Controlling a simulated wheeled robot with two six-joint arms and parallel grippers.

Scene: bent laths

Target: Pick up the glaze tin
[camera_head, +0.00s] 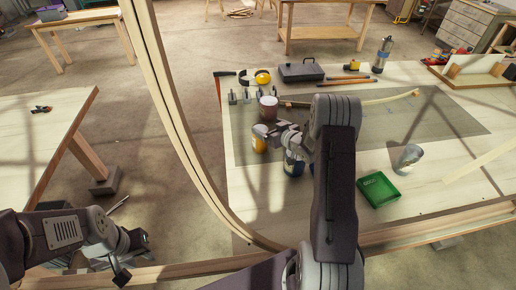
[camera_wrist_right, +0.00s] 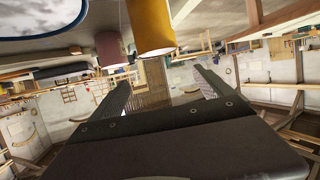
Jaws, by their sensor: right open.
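Several tins stand on the pale table under my right arm; I cannot tell by label which is the glaze tin. A mauve tin (camera_head: 268,107) stands behind my right gripper (camera_head: 268,131). A yellow tin (camera_head: 259,145) is partly hidden just in front of it. A blue tin (camera_head: 293,168) is mostly hidden under my wrist. In the right wrist view, which is upside down, the open, empty fingers (camera_wrist_right: 163,80) point toward the yellow tin (camera_wrist_right: 150,25) and mauve tin (camera_wrist_right: 112,50), apart from both. My left gripper (camera_head: 130,259) hangs low at left; its fingers are unclear.
A green tray (camera_head: 378,190) and a clear cup (camera_head: 409,157) stand right of my arm. A tall bent lath (camera_head: 172,100) curves along the table's left side.

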